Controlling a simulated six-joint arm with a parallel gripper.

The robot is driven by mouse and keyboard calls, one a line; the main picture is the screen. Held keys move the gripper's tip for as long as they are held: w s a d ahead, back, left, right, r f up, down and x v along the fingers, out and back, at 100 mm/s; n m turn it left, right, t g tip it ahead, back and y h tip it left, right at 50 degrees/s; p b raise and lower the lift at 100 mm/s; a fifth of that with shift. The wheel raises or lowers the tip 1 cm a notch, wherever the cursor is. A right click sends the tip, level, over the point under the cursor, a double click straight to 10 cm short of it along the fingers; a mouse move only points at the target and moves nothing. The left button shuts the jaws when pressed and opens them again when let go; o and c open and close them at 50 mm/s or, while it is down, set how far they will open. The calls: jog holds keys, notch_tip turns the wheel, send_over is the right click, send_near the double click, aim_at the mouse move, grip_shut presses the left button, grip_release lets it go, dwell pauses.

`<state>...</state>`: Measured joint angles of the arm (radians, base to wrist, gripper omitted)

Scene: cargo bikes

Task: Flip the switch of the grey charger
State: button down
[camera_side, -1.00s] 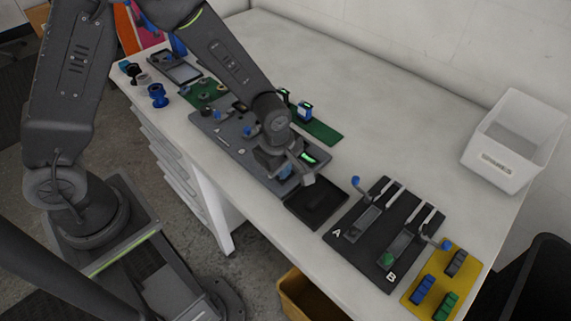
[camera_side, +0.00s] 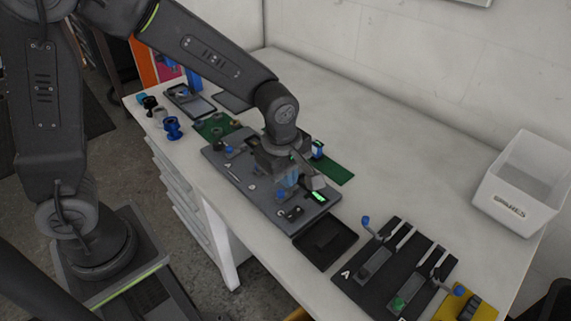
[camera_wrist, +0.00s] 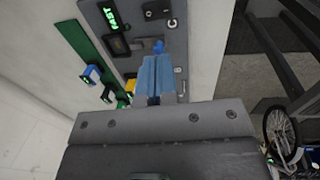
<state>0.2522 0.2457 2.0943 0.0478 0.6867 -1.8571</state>
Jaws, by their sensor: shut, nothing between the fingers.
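The grey panel (camera_side: 235,165) lies on the white bench, with a lit green display (camera_side: 318,197) near its right end. In the wrist view the display (camera_wrist: 112,18) reads FAST, with black switch-like parts (camera_wrist: 158,9) beside it. A dark square part (camera_wrist: 119,45) and a small blue knob (camera_wrist: 158,46) are also on the panel (camera_wrist: 143,25). My gripper (camera_wrist: 158,60) has blue fingers pressed together and empty. In the side view my gripper (camera_side: 288,183) is over the panel, left of the display. Its tips appear close to the blue knob; contact cannot be told.
A black tray (camera_side: 325,241) sits right of the panel. A black slider board (camera_side: 385,270) with upright levers and a yellow plate (camera_side: 478,308) lie farther right. A green board (camera_side: 335,172) lies behind. A white bin (camera_side: 525,185) stands at the back right.

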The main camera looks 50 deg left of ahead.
aim_at(298, 210)
jog(key=shift+s+r, duration=0.2)
jog(key=shift+r, duration=1.45)
jog(key=shift+w+d, duration=0.3)
jog(key=shift+w, duration=0.5)
jog(key=f, duration=0.4)
jog(key=w+f, duration=0.1)
jog(key=f, duration=0.9)
jog(key=shift+w, duration=0.35)
